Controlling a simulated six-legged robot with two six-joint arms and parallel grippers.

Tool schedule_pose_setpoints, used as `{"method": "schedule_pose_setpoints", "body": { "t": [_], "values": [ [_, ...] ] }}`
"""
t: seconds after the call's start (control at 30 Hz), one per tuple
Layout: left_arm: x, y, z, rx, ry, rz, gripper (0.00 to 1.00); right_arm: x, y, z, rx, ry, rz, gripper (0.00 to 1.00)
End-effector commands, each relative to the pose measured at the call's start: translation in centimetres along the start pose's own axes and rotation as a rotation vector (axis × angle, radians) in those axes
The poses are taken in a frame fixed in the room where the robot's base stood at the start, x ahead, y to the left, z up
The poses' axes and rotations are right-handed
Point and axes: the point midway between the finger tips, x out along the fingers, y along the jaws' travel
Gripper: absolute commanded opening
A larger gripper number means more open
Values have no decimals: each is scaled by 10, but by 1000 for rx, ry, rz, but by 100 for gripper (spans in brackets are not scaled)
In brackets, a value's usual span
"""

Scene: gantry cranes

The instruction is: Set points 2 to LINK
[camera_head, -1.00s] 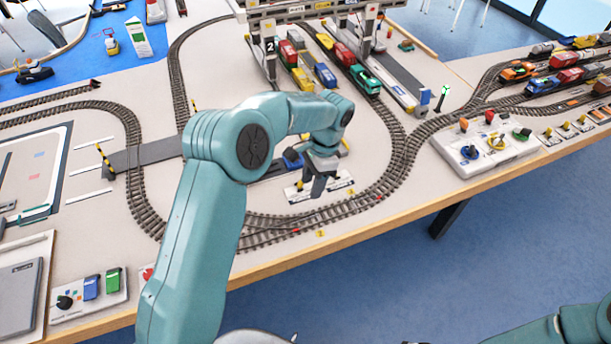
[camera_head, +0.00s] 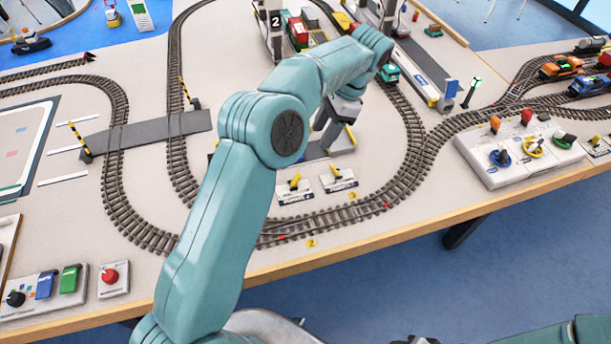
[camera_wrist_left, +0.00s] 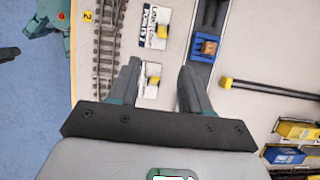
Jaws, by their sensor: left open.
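Two white lever boxes with yellow levers stand inside the track loop. The left box (camera_head: 295,196) is nearer the yellow track marker 2 (camera_head: 311,243); the right box (camera_head: 338,185) is nearer marker 3. In the left wrist view the left box (camera_wrist_left: 151,38) is the upper one, and its label reads LINK and POINTS with an unclear number. The other box (camera_wrist_left: 148,95) shows lower, partly between the fingers. My left gripper (camera_head: 335,130) is open and empty above the board, behind the boxes; its fingers (camera_wrist_left: 160,68) point towards the boxes.
A gantry crane stands behind my left arm, with wagons under it. A control panel (camera_head: 520,155) with coloured knobs is at the right. More switches (camera_head: 45,284) lie at the lower left. A striped barrier post (camera_head: 82,142) stands at the left.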

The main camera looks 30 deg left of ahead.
Motion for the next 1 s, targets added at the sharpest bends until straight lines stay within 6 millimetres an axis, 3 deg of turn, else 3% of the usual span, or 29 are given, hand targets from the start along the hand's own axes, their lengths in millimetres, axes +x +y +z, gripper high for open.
{"method": "schedule_pose_setpoints", "body": {
  "t": [0.27, 0.7, 1.0],
  "values": [
    [34, 4, 6, -3, -2, 3, 48, 10, 3, 0, -1, 0, 0, 43],
    [136, 6, 8, -3, -4, 4, 48, 12, 4, 0, -1, 0, 0, 43],
    [169, 4, 5, -3, -2, 2, 48, 10, 4, 0, -1, 0, 0, 43]
  ]
}}
